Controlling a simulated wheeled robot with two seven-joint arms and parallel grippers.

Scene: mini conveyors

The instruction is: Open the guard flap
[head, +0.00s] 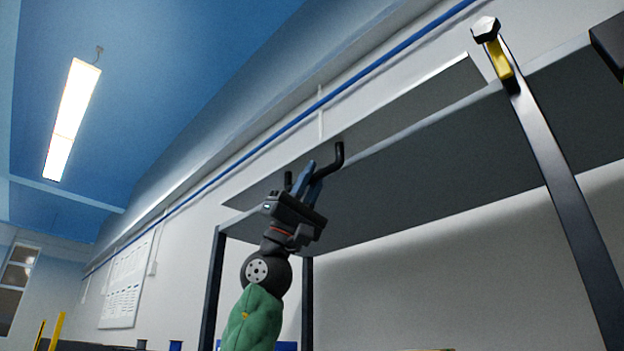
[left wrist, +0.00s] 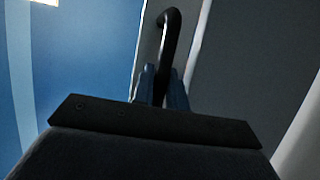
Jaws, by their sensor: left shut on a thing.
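The guard flap (head: 425,103) is a grey panel at the top of a dark frame in the head view, seen from below. A black bent handle (head: 338,158) is on its near edge; it also shows in the left wrist view (left wrist: 172,30). My left gripper (head: 306,178) reaches up from below with its blue fingers shut on the handle. In the left wrist view the blue fingers (left wrist: 161,85) sit on both sides of the handle's bar. The fingers hide part of the handle. My right gripper is not in view.
A dark post (head: 565,190) with a yellow piece (head: 499,60) and a pale hexagonal cap stands at the right. Another dark post (head: 212,290) stands left of my arm. A ceiling lamp (head: 73,118) hangs at the upper left.

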